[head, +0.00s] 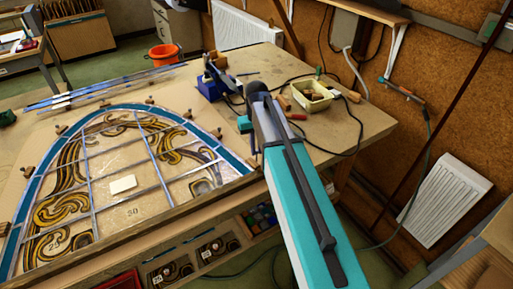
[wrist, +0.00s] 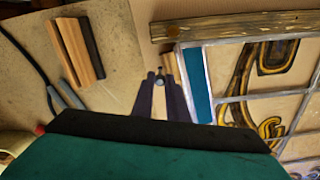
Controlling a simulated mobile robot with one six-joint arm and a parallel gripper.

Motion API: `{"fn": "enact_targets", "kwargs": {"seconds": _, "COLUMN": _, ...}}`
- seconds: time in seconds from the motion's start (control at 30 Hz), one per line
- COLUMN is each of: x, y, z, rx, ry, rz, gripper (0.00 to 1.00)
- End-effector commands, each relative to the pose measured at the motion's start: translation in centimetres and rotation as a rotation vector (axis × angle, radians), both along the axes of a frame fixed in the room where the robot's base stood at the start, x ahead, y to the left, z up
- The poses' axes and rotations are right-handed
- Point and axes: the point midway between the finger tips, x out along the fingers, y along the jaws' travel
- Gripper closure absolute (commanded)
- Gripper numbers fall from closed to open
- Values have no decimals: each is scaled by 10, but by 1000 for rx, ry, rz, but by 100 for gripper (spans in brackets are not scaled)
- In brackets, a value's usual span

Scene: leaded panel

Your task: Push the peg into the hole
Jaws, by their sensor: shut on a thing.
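In the wrist view my gripper (wrist: 160,74) has its two dark fingers close together, shut on a small grey round-ended peg (wrist: 160,82). Only a little of the peg shows between the fingertips. The fingers are over the bench beside the corner of the leaded panel (wrist: 199,88), with a small wooden block (wrist: 182,64) just right of the tips. I cannot make out the hole in either view. In the head view my arm hides the fingers and the peg. The leaded panel (head: 122,213) lies to the left of the arm there.
A wooden batten (wrist: 235,26) runs along the panel's edge. Striped wooden blocks (wrist: 76,50) and grey-handled pliers (wrist: 66,99) lie left of the gripper. A cream tray (head: 311,96), a blue tool (head: 209,87) and loose cables are on the bench. An orange bucket (head: 163,55) stands beyond.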

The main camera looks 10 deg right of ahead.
Motion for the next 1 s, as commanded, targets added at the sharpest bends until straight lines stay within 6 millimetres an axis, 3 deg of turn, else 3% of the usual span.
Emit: {"fn": "enact_targets", "kwargs": {"seconds": 1.0, "x": 0, "y": 1, "z": -13, "rx": 0, "ry": 0, "rz": 1, "gripper": 100}}
